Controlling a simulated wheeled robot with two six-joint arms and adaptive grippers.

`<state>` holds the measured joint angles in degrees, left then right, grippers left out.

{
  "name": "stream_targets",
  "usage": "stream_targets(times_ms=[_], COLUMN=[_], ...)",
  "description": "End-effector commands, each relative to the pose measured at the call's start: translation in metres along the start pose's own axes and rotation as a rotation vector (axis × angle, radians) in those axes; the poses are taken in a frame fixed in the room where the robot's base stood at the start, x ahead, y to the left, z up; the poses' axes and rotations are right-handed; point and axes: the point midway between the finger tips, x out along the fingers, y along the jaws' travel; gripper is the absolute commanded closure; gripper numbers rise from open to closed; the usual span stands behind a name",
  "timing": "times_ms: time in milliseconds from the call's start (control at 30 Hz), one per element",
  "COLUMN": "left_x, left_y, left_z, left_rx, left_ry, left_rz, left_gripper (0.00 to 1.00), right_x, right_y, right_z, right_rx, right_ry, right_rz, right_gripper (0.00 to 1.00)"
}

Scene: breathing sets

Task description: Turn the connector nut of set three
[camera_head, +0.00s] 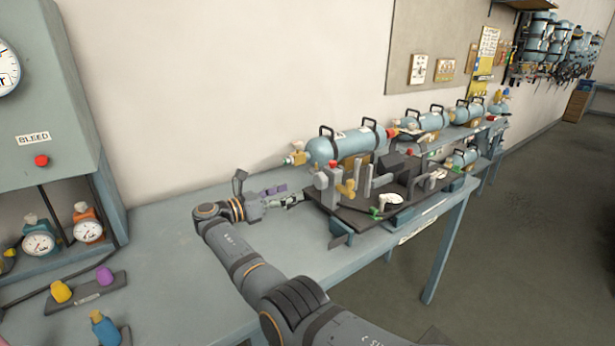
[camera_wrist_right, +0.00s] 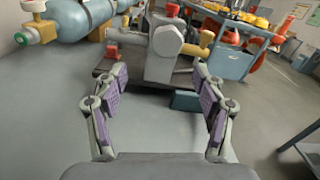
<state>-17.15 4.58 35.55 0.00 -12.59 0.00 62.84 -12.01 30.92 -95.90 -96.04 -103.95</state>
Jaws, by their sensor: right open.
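The nearest breathing set has a light blue cylinder (camera_head: 345,146) behind a dark tray (camera_head: 345,212). No number is legible, so I cannot tell which set is three. A grey block carries a brass cross-shaped fitting (camera_head: 347,187), perhaps the connector nut; in the right wrist view a brass fitting (camera_wrist_right: 195,50) sits beside a grey round boss (camera_wrist_right: 167,40). My right gripper (camera_head: 290,195) is open and empty, just left of the tray. In the right wrist view its purple-padded fingers (camera_wrist_right: 158,82) are spread apart, short of the grey block. My left gripper is out of view.
A grey cabinet with gauges (camera_head: 38,243) stands at the left. A rack with yellow and purple knobs (camera_head: 88,290) lies on the bench. The bench between rack and tray is mostly clear, apart from my right arm.

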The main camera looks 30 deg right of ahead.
Motion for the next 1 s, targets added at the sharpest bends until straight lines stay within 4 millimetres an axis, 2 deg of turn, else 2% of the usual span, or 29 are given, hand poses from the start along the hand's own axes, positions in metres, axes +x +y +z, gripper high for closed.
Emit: stream_targets(times_ms=[167, 600, 767, 1000], left_x=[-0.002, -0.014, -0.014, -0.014], left_y=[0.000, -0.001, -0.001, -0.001], left_z=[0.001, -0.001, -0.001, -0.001], left_rx=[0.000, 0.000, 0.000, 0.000], left_ry=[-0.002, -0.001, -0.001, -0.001], left_rz=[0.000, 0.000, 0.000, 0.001], left_gripper=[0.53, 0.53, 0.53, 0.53], right_x=[0.007, 0.092, 0.104, 0.106], right_y=[-0.001, -0.001, 0.000, 0.000], right_z=[0.001, 0.001, 0.000, 0.000], right_rx=[0.001, 0.000, 0.000, 0.000], right_ry=[0.000, -0.001, 0.000, 0.000], right_rz=[-0.002, -0.003, -0.001, -0.001], right_gripper=[0.30, 0.30, 0.30, 0.30])
